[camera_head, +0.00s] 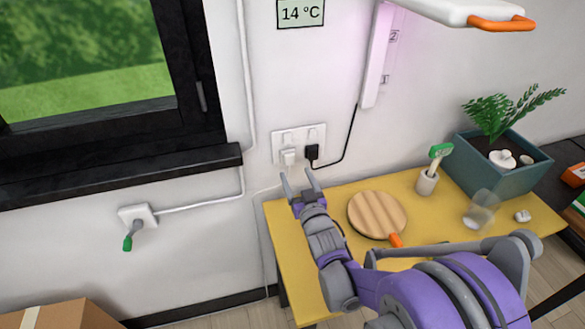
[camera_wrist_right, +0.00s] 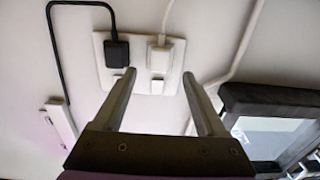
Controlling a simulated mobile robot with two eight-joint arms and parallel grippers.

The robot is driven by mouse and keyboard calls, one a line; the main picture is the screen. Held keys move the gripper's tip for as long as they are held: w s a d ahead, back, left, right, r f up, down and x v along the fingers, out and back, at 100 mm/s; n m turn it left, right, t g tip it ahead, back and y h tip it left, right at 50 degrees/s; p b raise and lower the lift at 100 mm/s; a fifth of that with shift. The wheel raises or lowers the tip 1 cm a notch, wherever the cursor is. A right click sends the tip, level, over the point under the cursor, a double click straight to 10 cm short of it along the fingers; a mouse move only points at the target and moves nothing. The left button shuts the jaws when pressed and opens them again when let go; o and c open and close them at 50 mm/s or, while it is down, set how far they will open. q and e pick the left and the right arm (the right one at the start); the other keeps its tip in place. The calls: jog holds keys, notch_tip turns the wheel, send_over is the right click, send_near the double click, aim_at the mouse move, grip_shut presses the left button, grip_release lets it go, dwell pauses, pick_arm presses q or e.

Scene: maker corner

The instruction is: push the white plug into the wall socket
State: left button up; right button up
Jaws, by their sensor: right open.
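The wall socket is a white double plate (camera_head: 300,135) on the wall, right of the window. The white plug (camera_head: 288,156) is at its left outlet; how deep it sits I cannot tell. It also shows in the right wrist view (camera_wrist_right: 166,53), upside down there, with a white cord. My right gripper (camera_head: 297,174) is open and empty, just below and in front of the plugs. In the right wrist view its fingertips (camera_wrist_right: 159,75) are spread, pointing toward the socket plate, with the white plug beyond the gap between them. My left gripper is not in view.
A black plug (camera_head: 312,152) sits close beside the white one, its cord rising to a lamp strip. The yellow table (camera_head: 285,235) holds a round wooden board (camera_head: 377,214), a brush cup (camera_head: 427,182), a glass and a planter (camera_head: 500,165). The window sill juts out at left.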

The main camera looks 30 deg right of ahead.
jog(key=v, duration=0.5)
jog(key=shift+s, duration=0.15)
jog(key=s+a+f+n+g+y+p, duration=0.1)
jog(key=s+a+f+g+y+p, duration=0.1)
jog(key=s+a+g, duration=0.4)
jog(key=s+a+f+n+g+y+p, duration=0.1)
jog(key=s+a+g, duration=0.5)
jog(key=s, duration=0.7)
jog(key=shift+s+a+f+n+y+p, duration=0.2)
jog(key=shift+a+f+n+y+p, duration=0.2)
jog(key=shift+f+y+p, duration=0.35)
dwell(0.4)
